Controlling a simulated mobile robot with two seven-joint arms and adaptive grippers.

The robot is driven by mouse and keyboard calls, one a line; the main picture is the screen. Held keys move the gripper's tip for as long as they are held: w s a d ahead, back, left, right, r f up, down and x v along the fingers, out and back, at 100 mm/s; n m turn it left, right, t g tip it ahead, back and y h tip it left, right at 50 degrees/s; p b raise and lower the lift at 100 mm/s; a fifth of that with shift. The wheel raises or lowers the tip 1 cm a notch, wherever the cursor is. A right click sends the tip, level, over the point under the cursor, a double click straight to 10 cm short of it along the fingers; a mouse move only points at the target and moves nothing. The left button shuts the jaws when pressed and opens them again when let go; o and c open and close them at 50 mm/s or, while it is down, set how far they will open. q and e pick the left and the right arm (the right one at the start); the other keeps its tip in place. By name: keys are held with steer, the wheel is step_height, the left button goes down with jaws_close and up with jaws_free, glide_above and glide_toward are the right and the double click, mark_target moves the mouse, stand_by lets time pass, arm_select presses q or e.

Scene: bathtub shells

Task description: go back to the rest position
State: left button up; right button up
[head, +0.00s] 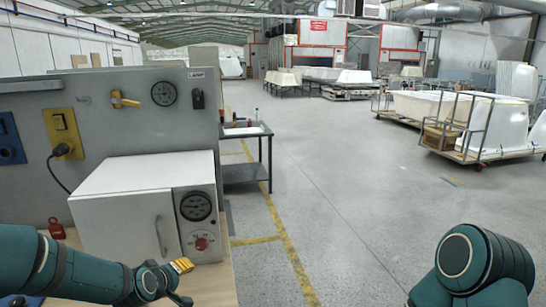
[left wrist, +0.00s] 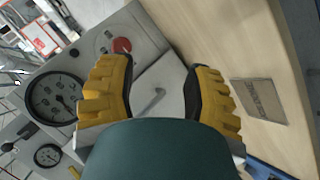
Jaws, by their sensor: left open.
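My left gripper (head: 182,268) reaches in low from the left in the head view, just in front of the white oven box (head: 125,205). In the left wrist view its two yellow ridged fingers (left wrist: 160,85) stand apart with nothing between them. The oven's door looks closed, with a bar handle (head: 161,237). Beside the door are a dial gauge (head: 196,206) and a red knob (head: 201,244). The gauge (left wrist: 55,98) and red knob (left wrist: 122,45) also show in the left wrist view. Part of my right arm shows at lower right; its gripper is out of view.
The oven stands on a wooden bench (head: 215,283) before a grey panel (head: 125,110) with a yellow valve handle (head: 122,100) and yellow socket (head: 63,132). A red padlock (head: 56,228) is left of the oven. A dark side table (head: 247,172) stands beyond. Open floor lies right.

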arm_select(q)
steer(key=s+d+f+m+g+h, duration=0.1)
steer(key=s+d+f+m+g, duration=0.1)
steer(key=s+d+f, duration=0.3)
steer(key=s+d+f+m+g, duration=0.3)
steer(key=s+d+f, duration=0.2)
steer(key=s+f, duration=0.5)
steer(key=s+d+f+m+g+h, duration=0.1)
steer(key=s+d+f+m+g, duration=0.1)
steer(key=s+f, duration=0.6)
steer(key=s+d+g, duration=0.1)
steer(key=d, duration=0.1)
steer(key=shift+s+d+m+h, duration=0.3)
steer(key=shift+s+d+m, duration=0.05)
steer(key=shift+d+m, duration=0.05)
steer(key=shift+w+r, duration=0.1)
stand_by(0.8)
